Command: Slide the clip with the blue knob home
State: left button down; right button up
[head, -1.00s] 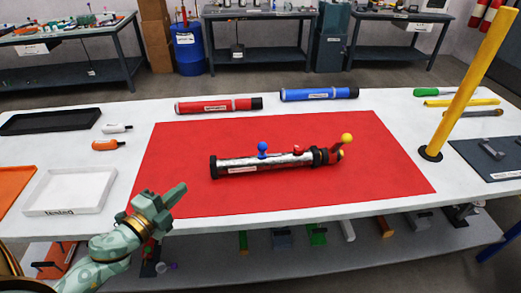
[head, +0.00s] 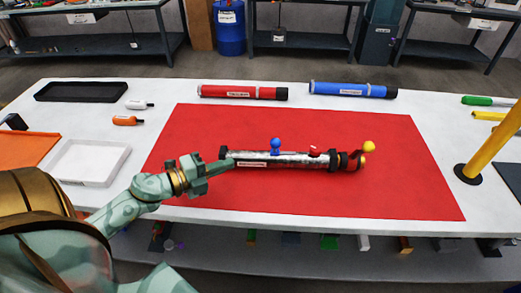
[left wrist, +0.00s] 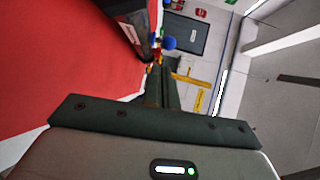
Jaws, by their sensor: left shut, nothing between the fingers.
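The silver pump tube (head: 255,159) with dark end caps lies on the red mat (head: 330,200). The clip's blue knob (head: 275,144) stands up from the tube's middle; how far in the clip sits is too small to tell. A red part (head: 314,151) and a yellow ball (head: 369,146) on a red lever are at its right end. My left gripper (head: 231,163) is shut and empty. It points right, in front of the tube's left end; I cannot tell if they touch. In the left wrist view, the blue knob (left wrist: 168,43) shows beyond the shut fingers (left wrist: 162,85).
A red tube (head: 240,92) and a blue tube (head: 350,89) lie behind the mat. A yellow post (head: 495,140) stands at right.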

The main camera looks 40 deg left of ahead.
pick_arm(q)
send_near(275, 146)
jog(key=w, duration=0.1)
jog(key=w+f, duration=0.1)
jog(key=w, duration=0.1)
jog(key=w+f, duration=0.1)
jog(key=w, duration=0.1)
jog(key=shift+d, duration=0.25)
jog(key=shift+w+d+r, duration=0.1)
jog(key=shift+w+d, duration=0.15)
jog(key=shift+w, duration=0.25)
pick_arm(e)
jog(key=shift+d, duration=0.4)
pick_arm(q)
jog(key=d+p, duration=0.1)
jog(key=w+d, duration=0.1)
jog(key=w+d+p, duration=0.1)
jog(key=d, duration=0.1)
jog(key=shift+w+r+p, duration=0.15)
jog(key=shift+w+p, duration=0.1)
jog(key=shift+p, duration=0.1)
jog(key=shift+a, duration=0.1)
pick_arm(e)
jog(key=shift+w+a+r, duration=0.1)
jog(key=shift+w+r, duration=0.1)
jog(key=shift+r, duration=0.35)
jog(key=shift+w+r, duration=0.15)
jog(key=shift+r, duration=0.4)
